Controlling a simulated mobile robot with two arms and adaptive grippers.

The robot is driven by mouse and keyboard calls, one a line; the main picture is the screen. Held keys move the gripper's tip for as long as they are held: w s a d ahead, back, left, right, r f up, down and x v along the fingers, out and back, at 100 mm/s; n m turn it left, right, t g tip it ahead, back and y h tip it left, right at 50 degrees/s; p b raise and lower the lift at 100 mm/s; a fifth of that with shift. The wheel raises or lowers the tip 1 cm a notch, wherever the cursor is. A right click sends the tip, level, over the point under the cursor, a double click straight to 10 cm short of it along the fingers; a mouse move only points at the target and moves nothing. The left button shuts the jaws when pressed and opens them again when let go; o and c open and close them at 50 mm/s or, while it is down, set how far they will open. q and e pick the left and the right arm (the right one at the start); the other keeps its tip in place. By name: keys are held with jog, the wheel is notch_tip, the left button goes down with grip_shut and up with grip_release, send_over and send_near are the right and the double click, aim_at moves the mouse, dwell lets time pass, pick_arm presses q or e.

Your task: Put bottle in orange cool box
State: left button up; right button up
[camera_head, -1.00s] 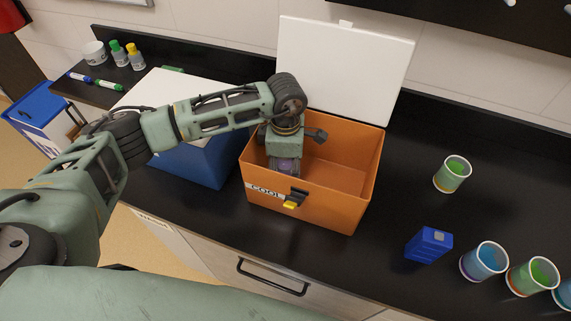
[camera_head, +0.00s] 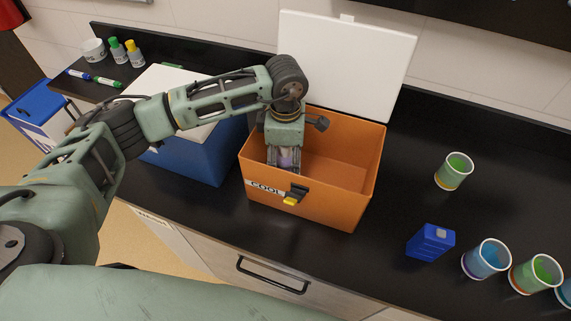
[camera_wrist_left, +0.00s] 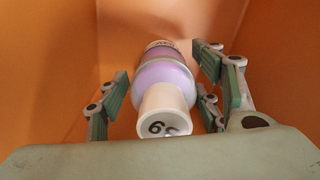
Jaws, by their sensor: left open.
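The orange cool box (camera_head: 338,207) stands open on the black counter, its white lid (camera_head: 345,65) raised at the back. My left gripper (camera_head: 284,160) points down inside the left part of the box. In the left wrist view the bottle (camera_wrist_left: 164,85), with a purple body and a white cap marked with digits, is inside the orange box between the fingers of my left gripper (camera_wrist_left: 160,98). The fingers are spread, with gaps on both sides of the bottle. In the head view the bottle shows only as a small purple patch (camera_head: 286,159). My right gripper is not in view.
A blue box (camera_head: 195,160) with a white lid stands left of the cool box. A blue block-shaped item (camera_head: 431,243) and several cups, including one with green contents (camera_head: 454,171), stand to the right. The right part of the cool box is empty.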

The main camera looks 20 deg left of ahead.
pick_arm(q)
notch_tip(320, 180, up, 8)
jog(key=b, duration=0.2)
jog(key=shift+b, duration=0.35)
jog(key=shift+r, duration=0.7)
